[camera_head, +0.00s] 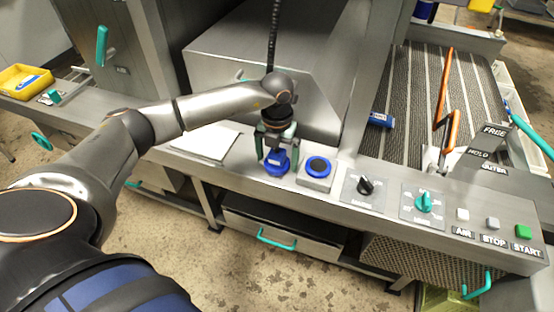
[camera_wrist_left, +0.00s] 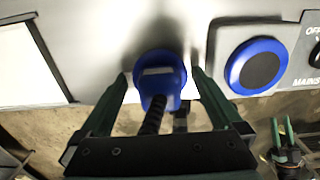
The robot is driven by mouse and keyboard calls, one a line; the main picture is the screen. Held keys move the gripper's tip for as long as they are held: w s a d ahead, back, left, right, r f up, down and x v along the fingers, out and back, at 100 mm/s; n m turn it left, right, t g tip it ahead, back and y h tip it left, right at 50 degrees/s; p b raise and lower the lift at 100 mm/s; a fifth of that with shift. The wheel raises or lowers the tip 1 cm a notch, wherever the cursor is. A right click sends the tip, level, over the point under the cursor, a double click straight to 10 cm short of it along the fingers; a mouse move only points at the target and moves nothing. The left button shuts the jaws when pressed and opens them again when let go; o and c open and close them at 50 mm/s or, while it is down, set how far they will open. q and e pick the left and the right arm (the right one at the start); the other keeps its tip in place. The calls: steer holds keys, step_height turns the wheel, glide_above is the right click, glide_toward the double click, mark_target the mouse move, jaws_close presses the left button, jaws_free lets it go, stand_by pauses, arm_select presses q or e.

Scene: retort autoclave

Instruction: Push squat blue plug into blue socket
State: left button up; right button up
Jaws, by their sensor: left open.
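The squat blue plug (camera_head: 276,163) stands on the steel ledge of the control panel, and a black ribbed cord (camera_wrist_left: 152,118) shows at it in the left wrist view. My left gripper (camera_head: 276,150) points down over the plug with its fingers apart. In the left wrist view the plug (camera_wrist_left: 158,80) lies between the two open fingers, with a gap visible on both sides. The blue socket (camera_head: 317,167), a blue ring with a dark centre on a grey box, is just right of the plug. It also shows in the wrist view (camera_wrist_left: 256,66).
A black knob (camera_head: 365,185), a teal knob (camera_head: 423,202) and several buttons line the panel to the right. A white sheet (camera_head: 206,142) lies to the left. A steel housing (camera_head: 270,80) rises behind. Another blue object (camera_head: 381,119) lies on the ribbed conveyor.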

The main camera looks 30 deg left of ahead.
arm_select(q)
steer(key=c, duration=1)
steer(key=shift+c, duration=0.2)
steer(key=shift+r, duration=0.15)
steer(key=shift+w+r, duration=0.1)
steer(key=shift+r, duration=0.4)
steer(key=s+d+r+b, duration=0.1)
steer(key=s+d+r, duration=0.4)
steer(key=s+r, duration=0.6)
steer(key=shift+s+r, duration=0.4)
steer(key=shift+s, duration=0.75)
